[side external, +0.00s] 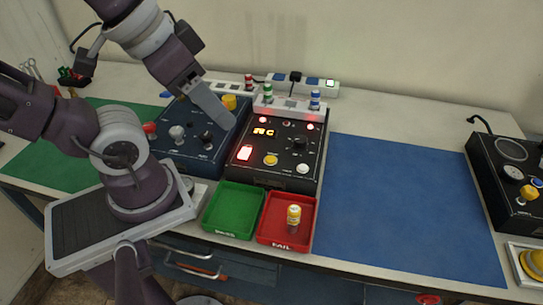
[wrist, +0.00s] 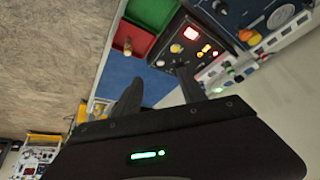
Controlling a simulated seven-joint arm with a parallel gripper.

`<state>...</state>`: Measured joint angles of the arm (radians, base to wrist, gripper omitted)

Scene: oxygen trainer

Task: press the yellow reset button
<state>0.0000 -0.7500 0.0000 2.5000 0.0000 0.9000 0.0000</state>
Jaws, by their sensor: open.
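The yellow reset button (side external: 270,160) is a small round button on the front part of the black panel (side external: 245,178). It sits between a lit red square and a white button. In the wrist view the button (wrist: 175,47) shows beyond the fingers. My gripper (side external: 226,122) is open, above the left side of the black panel, up and to the left of the button and apart from it. In the wrist view its two fingers (wrist: 158,76) are spread with nothing between them.
A green tray (side external: 212,225) and a red tray (side external: 270,241) holding a yellow-capped vial (side external: 293,219) stand in front of the panel. A blue panel (side external: 185,160) with a yellow knob (side external: 229,102) is on its left. The blue mat (side external: 400,210) on the right is clear.

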